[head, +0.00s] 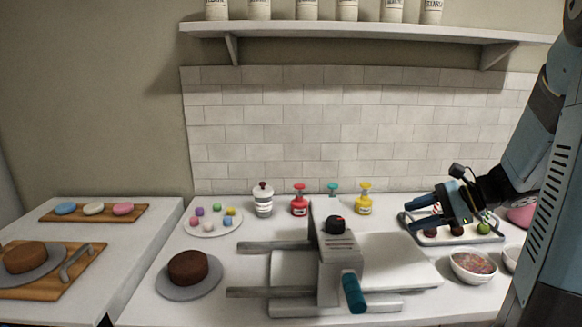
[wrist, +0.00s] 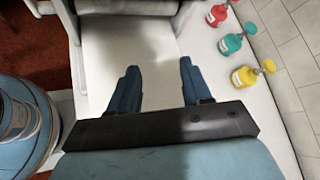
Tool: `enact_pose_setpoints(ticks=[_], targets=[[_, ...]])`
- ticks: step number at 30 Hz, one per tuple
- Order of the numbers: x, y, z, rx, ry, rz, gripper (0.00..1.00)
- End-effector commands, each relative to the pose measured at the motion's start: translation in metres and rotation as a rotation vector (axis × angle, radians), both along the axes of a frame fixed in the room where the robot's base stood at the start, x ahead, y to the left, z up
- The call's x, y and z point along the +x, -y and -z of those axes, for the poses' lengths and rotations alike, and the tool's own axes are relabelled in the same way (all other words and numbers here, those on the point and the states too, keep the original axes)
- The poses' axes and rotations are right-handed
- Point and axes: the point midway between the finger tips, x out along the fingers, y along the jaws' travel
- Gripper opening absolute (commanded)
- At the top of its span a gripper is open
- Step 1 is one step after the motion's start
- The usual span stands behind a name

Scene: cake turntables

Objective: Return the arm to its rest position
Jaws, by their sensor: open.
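In the wrist view the open gripper (wrist: 157,72) hangs over a pale flat surface of the grey machine. My arm comes in from the right edge and hides part of the counter there.
The grey machine (head: 340,262) with a teal handle stands mid-counter. Red (head: 299,205), teal and yellow (head: 364,205) pump bottles stand behind it. A bowl (head: 472,268) is at the right. A brown cake (head: 187,266) sits on a grey disc at the left. A shelf (head: 350,32) runs above.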

Motion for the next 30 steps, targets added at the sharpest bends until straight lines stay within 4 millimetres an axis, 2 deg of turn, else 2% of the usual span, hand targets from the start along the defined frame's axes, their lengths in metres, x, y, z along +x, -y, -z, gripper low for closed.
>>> enact_pose_setpoints(ticks=[1, 6, 12, 20, 30], targets=[[-0.009, -0.014, -0.005, -0.061, 0.019, -0.059, 0.48], [-0.041, -0.044, -0.015, -0.271, 0.084, -0.247, 0.48], [-0.079, -0.066, -0.026, -0.515, 0.183, -0.456, 0.48], [-0.121, -0.077, -0.043, -0.831, 0.349, -0.707, 0.48], [-0.163, -0.072, -0.073, -1.218, 0.605, -0.972, 0.48]])
